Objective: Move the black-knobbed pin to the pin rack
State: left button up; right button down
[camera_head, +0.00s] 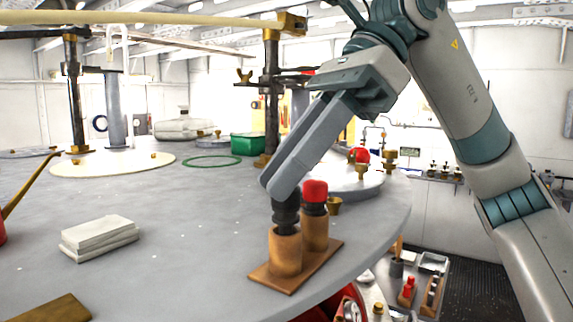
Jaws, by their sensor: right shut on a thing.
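The pin rack (257,277) is a brown base with two upright copper-brown cups, near the right edge of the round grey deck. The black-knobbed pin (286,215) is upright at the left cup, its lower end hidden by the cup's rim; I cannot tell how deep it sits. My right gripper (277,188) comes down from the upper right, shut on the top of this pin, and hides part of its knob. A red-knobbed pin (315,193) stands in the right cup, close beside the gripper's fingers. My left gripper is not in view.
A stack of pale slabs (100,238) lies left on the deck. The deck between slabs and rack is clear.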

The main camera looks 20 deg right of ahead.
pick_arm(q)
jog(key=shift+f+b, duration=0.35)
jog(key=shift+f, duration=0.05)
pick_arm(e)
jog(key=shift+f, duration=0.55)
jog(key=c, duration=1.4)
grip_release()
jog(key=shift+c, duration=0.2)
jog(key=shift+r, duration=0.1)
jog(key=shift+d+r, duration=0.35)
jog(key=shift+d, duration=0.05)
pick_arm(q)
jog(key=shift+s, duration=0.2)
pick_arm(e)
jog(key=v, duration=1.6)
